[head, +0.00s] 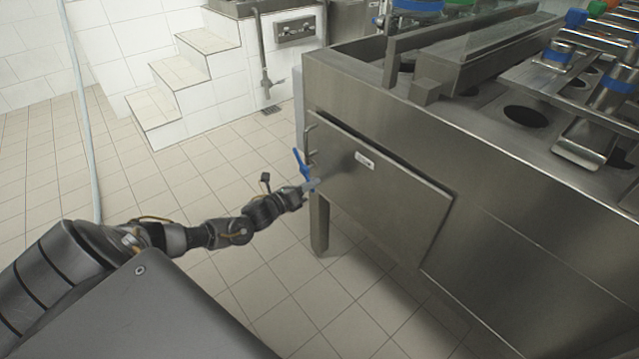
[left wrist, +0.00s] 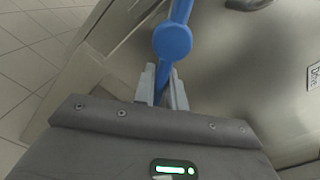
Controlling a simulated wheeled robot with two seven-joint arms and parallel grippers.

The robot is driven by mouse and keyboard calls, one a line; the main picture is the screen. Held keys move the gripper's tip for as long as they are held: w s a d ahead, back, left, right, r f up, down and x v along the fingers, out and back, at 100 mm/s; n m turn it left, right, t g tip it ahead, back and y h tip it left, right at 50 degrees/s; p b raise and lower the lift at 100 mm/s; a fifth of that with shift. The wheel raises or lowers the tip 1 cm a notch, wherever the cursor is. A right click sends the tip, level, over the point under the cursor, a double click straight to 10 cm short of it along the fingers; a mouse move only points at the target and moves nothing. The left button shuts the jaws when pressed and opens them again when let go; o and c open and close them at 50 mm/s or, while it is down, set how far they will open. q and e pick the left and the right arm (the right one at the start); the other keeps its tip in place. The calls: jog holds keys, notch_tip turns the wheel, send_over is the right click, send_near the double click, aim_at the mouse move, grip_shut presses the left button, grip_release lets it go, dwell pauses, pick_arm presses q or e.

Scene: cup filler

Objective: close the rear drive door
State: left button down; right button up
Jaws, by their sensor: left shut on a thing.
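The rear drive door (head: 400,205) is a grey steel panel with a small label, low on the side of the steel machine. It sits nearly flush, with a dark line along its top edge; I cannot tell whether it is fully shut. A blue lever handle (head: 301,161) is at the door's left end. My left gripper (head: 312,185) is shut on this handle's lower part. In the left wrist view the blue handle (left wrist: 172,40) runs between the fingers of my left gripper (left wrist: 162,88), beside the steel door (left wrist: 240,80). My right gripper is not in view.
The steel machine (head: 500,160) fills the right side, with round openings and blue-banded parts on top. A machine leg (head: 319,225) stands below the door's left end. White tiled steps (head: 180,75) are at the back left. The tiled floor (head: 190,185) between is clear.

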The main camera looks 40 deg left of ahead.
pick_arm(q)
jog(key=shift+a+f+m, duration=0.15)
jog(key=shift+a+m, duration=0.05)
jog(key=shift+m, duration=0.2)
jog(key=shift+w, duration=0.25)
jog(key=shift+w+d+h, duration=0.1)
jog(key=shift+w+h, duration=0.2)
jog(key=c, duration=1.4)
grip_release()
jog(key=shift+c, duration=0.2)
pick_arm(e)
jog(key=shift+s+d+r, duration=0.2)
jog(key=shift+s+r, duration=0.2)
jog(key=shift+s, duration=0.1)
